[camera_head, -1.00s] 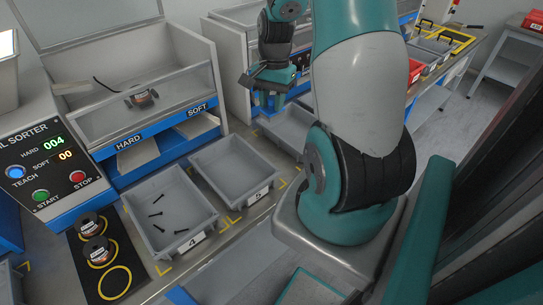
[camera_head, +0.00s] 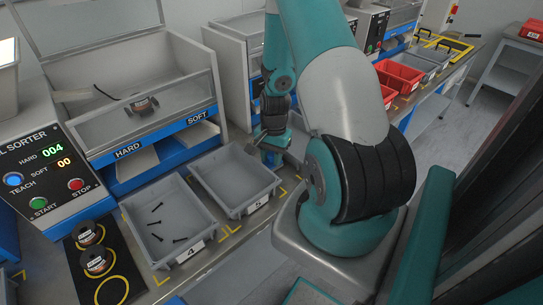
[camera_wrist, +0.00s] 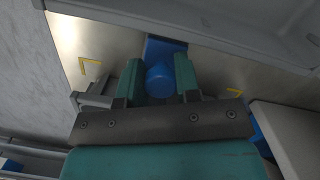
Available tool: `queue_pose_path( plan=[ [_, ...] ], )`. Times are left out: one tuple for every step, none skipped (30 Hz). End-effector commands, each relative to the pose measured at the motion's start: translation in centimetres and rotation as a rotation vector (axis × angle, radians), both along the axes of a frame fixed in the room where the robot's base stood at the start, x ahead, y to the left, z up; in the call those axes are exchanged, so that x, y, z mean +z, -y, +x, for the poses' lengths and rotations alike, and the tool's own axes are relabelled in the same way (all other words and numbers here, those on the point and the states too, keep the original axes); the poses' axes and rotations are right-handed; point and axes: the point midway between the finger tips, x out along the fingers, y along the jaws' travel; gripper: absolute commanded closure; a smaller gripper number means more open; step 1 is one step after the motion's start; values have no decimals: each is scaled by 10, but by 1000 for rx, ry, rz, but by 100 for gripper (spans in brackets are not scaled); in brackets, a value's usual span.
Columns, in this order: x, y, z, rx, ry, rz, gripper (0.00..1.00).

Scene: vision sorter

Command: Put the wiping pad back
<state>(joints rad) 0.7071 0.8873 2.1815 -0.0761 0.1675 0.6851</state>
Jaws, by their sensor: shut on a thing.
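In the wrist view my gripper (camera_wrist: 158,85) is shut on a blue piece, seemingly the wiping pad (camera_wrist: 160,77), with one teal finger on each side. A flat blue part shows beyond the fingertips; I cannot tell whether it touches the metal surface behind it. In the head view my gripper (camera_head: 262,146) is low, just right of the grey bin labelled 5 (camera_head: 262,202).
Bin 4 (camera_head: 158,203) holds several black screws. Yellow corner marks (camera_wrist: 90,65) lie on the metal bench. The sorter cabinet (camera_head: 122,152) stands behind the bins. Red bins (camera_head: 400,76) stand farther right. Two dark round pieces (camera_head: 96,261) sit on the black mat.

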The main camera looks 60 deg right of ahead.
Motion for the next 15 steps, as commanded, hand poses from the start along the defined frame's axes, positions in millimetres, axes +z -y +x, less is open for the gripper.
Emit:
queue_pose_path(
  plan=[
    [0, 0, 0, 0, 1, -1, 88],
    [1, 0, 0, 0, 0, -1, 88],
    [1, 0, 0, 0, 0, -1, 88],
    [0, 0, 0, 0, 0, 0, 88],
    [0, 0, 0, 0, 0, 0, 88],
    [-2, 0, 0, 0, 0, 0, 88],
    [-3, 0, 0, 0, 0, 0, 88],
    [-4, 0, 0, 0, 0, 0, 88],
    [-2, 0, 0, 0, 1, -1, 60],
    [-2, 0, 0, 0, 0, -1, 53],
    [-2, 0, 0, 0, 0, -1, 46],
    [-2, 0, 0, 0, 0, 0, 44],
    [-2, 0, 0, 0, 0, 0, 44],
    [-2, 0, 0, 0, 0, 0, 44],
    [-2, 0, 0, 0, 0, 0, 44]
  ],
)
